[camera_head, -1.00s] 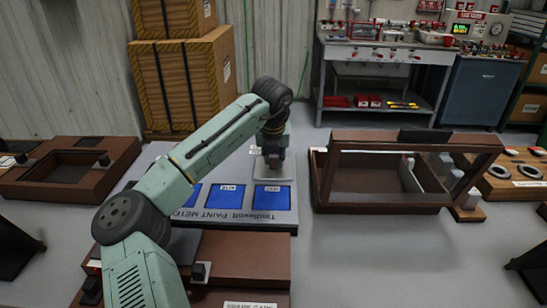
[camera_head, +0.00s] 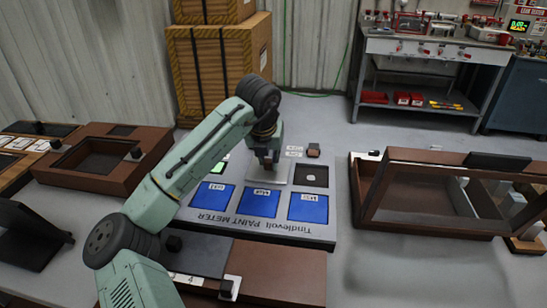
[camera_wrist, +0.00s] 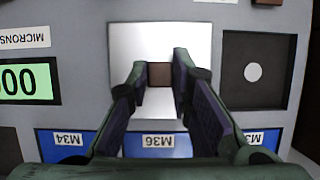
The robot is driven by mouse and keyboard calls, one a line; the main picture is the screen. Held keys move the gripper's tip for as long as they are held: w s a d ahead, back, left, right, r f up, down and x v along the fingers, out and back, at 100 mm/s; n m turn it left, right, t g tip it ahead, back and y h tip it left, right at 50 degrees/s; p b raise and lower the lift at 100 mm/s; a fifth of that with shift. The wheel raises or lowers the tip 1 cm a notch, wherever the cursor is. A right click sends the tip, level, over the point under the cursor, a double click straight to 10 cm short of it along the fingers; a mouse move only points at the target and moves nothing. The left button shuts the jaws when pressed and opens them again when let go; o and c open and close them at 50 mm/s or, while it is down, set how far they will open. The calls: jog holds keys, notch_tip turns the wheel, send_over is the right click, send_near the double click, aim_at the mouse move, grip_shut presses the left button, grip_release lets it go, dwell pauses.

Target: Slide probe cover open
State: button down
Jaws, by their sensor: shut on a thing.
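The probe cover is a pale, shiny square plate (camera_wrist: 152,42) with a small brown knob (camera_wrist: 160,74), lying on the grey paint meter panel (camera_head: 262,230). My gripper (camera_wrist: 160,78) is shut on the knob, one finger at each side. In the head view my gripper (camera_head: 267,163) reaches down to the plate (camera_head: 279,174), partly hiding it. The plate lies behind the middle blue button (camera_head: 259,203), marked M36. To its right a dark square recess with a pale round disc (camera_wrist: 254,72) lies uncovered. A green display (camera_wrist: 26,80) is at the left.
A small brown block (camera_head: 313,150) sits behind the recess. A brown box with a clear tilted lid (camera_head: 440,200) stands to the right, and a brown frame (camera_head: 100,160) to the left. Wooden crates (camera_head: 225,70) stand behind.

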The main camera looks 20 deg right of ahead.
jog(key=c, duration=1.4)
grip_release()
jog(key=shift+w+a, duration=0.15)
jog(key=shift+a, duration=0.15)
jog(key=shift+c, duration=0.2)
jog(key=shift+d, duration=0.1)
jog(key=shift+r, duration=0.25)
jog(key=v, duration=1.1)
jog(key=shift+r, duration=0.25)
jog(key=shift+f, duration=0.1)
